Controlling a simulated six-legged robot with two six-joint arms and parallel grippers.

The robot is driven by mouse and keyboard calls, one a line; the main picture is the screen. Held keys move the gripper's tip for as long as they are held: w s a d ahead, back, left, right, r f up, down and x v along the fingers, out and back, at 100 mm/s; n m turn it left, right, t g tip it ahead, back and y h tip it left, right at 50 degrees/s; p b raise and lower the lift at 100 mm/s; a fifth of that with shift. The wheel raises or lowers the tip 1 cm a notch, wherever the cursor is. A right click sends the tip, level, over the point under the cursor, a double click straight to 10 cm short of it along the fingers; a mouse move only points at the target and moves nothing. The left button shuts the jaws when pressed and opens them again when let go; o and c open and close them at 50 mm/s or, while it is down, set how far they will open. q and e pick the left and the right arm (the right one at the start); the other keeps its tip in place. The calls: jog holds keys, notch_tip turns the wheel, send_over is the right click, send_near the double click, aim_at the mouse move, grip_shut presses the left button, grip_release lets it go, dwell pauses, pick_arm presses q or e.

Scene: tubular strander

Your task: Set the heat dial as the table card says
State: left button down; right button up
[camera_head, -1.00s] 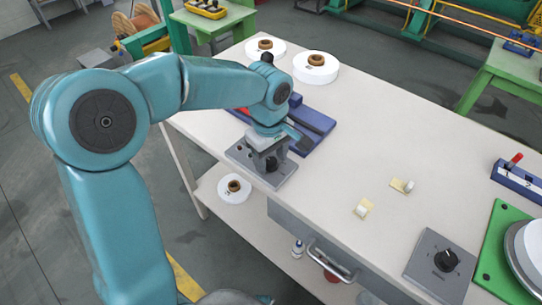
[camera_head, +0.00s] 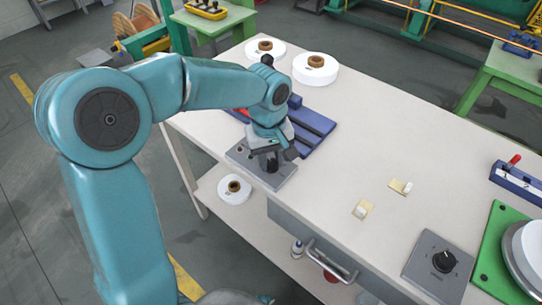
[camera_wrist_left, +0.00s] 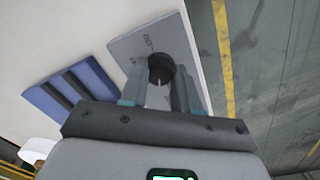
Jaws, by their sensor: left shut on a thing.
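A grey plate (camera_head: 286,181) with a black knob (camera_wrist_left: 161,69) lies at the table's near left edge. Small marks on the plate are too small to read. My left gripper (camera_head: 270,162) points down over it and is shut on the knob, one finger on each side in the left wrist view (camera_wrist_left: 160,84). The knob shows a light pointer line. A second grey box with a black dial (camera_head: 443,261) stands at the front right. I cannot tell which one is labelled heat. No readable table card shows. My right gripper is not in view.
A blue slotted block (camera_head: 317,123) lies just behind the plate. Two white spools (camera_head: 316,68) stand at the back. Two small yellow pads (camera_head: 400,186) with white pieces lie mid-table. A green plate (camera_head: 492,269) is at the right.

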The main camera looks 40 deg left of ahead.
aim_at(271, 160)
pick_arm(q)
jog(key=m+p, duration=0.1)
jog(key=m, duration=0.3)
jog(key=shift+m, duration=0.3)
jog(key=m+p, duration=0.1)
jog(key=m, duration=0.4)
jog(key=shift+r, duration=0.1)
jog(key=m+p, duration=0.1)
jog(key=m, duration=0.4)
jog(key=shift+w+g, duration=0.1)
jog(key=shift+g, duration=0.2)
jog(key=shift+m+p, duration=0.75)
jog(key=shift+m, duration=1.55)
jog(key=c, duration=0.8)
grip_release()
jog(key=r, duration=0.8)
jog(key=r+p, duration=0.1)
jog(key=r, duration=0.7)
jog(key=shift+w+a+r, duration=0.1)
jog(key=shift+w+a, duration=0.1)
